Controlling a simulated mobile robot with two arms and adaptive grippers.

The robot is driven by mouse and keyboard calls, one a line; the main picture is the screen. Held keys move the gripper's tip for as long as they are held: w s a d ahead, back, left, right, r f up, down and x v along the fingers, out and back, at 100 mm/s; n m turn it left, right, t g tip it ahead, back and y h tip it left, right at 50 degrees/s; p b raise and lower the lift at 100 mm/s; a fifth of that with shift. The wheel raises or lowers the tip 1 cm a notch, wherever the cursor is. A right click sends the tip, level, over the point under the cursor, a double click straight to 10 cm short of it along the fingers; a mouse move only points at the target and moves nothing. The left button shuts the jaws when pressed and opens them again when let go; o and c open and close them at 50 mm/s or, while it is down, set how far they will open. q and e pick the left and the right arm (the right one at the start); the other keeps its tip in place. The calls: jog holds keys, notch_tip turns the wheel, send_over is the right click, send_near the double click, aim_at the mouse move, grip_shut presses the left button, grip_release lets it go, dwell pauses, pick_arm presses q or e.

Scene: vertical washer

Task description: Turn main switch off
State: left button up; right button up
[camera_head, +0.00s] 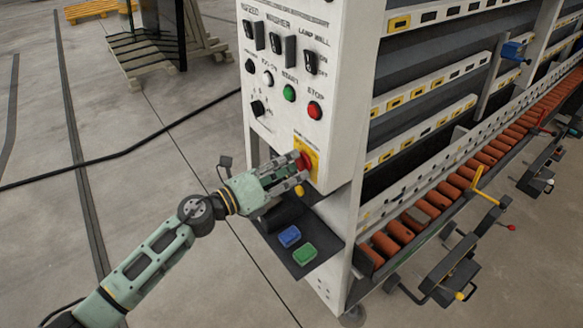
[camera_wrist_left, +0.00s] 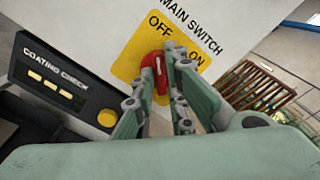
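The main switch is a red knob (camera_head: 304,161) on a yellow plate (camera_head: 313,151), low on the white control panel's front. In the left wrist view the red knob (camera_wrist_left: 152,72) sits on the yellow plate (camera_wrist_left: 130,63), with OFF printed above it and ON to its right. My left gripper (camera_head: 302,166) reaches it from the left. In the wrist view its two fingers (camera_wrist_left: 160,80) lie close on either side of the knob and appear closed on it. They partly hide the knob, and its exact pointing direction is unclear. My right gripper is not in view.
Above are a red stop button (camera_head: 314,110), a green start button (camera_head: 289,93) and black switches. A dark shelf (camera_head: 315,240) below holds a blue block (camera_head: 289,236) and a green block (camera_head: 304,253). The floor at left is mostly clear, with a black cable (camera_head: 120,152).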

pick_arm(q)
jog(key=o, duration=0.3)
jog(key=shift+s+a, duration=0.1)
jog(key=shift+a, duration=0.05)
jog(key=v, duration=1.1)
jog(key=shift+s+a, duration=0.2)
jog(key=shift+a, duration=0.05)
